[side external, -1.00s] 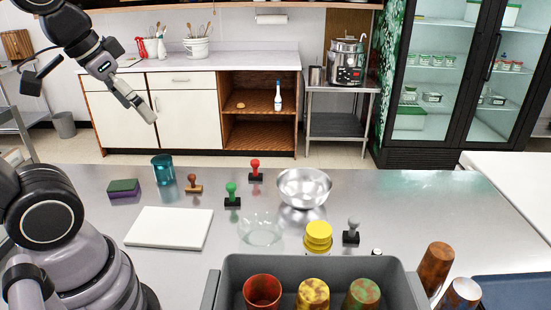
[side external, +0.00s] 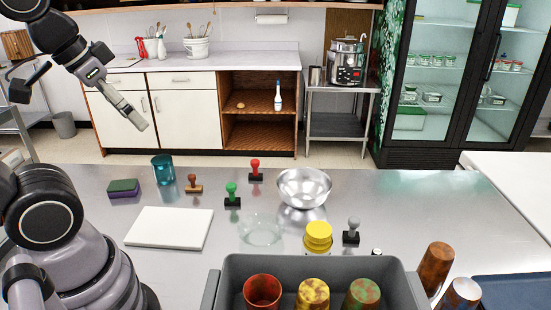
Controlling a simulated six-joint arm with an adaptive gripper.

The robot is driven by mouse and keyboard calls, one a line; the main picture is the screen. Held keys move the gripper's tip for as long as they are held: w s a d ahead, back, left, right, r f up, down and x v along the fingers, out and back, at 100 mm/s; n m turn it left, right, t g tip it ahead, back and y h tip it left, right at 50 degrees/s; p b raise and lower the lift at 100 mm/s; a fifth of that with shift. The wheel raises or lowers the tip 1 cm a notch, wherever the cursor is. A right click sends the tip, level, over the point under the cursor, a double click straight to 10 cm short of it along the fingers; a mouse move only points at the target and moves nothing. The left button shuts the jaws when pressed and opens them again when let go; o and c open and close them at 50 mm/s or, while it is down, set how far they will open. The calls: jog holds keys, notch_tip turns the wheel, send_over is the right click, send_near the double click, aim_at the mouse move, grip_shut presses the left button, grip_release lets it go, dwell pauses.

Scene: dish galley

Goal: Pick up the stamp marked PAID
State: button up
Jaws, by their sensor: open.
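Several stamps stand upright on the steel counter: one with a brown handle (side external: 193,184), one green (side external: 232,195), one red (side external: 256,170) and one grey (side external: 352,231). No marking can be read on any of them, so I cannot tell which is marked PAID. My gripper (side external: 140,123) is open and empty. It is raised in the air at the upper left, well above the counter and apart from all the stamps.
A teal cup (side external: 163,170), a sponge (side external: 123,188), a white board (side external: 170,228), a glass bowl (side external: 261,230), a metal bowl (side external: 304,187) and yellow stacked items (side external: 318,235) surround the stamps. A grey bin (side external: 237,269) holding cups stands in front.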

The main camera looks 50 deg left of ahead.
jog(key=w+a+m+g, duration=0.2)
jog(key=w+a, duration=0.4)
jog(key=w, duration=0.5)
jog(key=m+g, duration=0.4)
jog(key=m, duration=0.1)
send_over(193, 182)
jog(key=a, duration=0.1)
notch_tip(193, 182, down, 27)
notch_tip(193, 182, down, 7)
jog(key=shift+w+a+f, duration=0.1)
jog(key=shift+a, duration=0.05)
jog(key=shift+f, duration=3.15)
jog(key=shift+c, duration=0.2)
grip_shut()
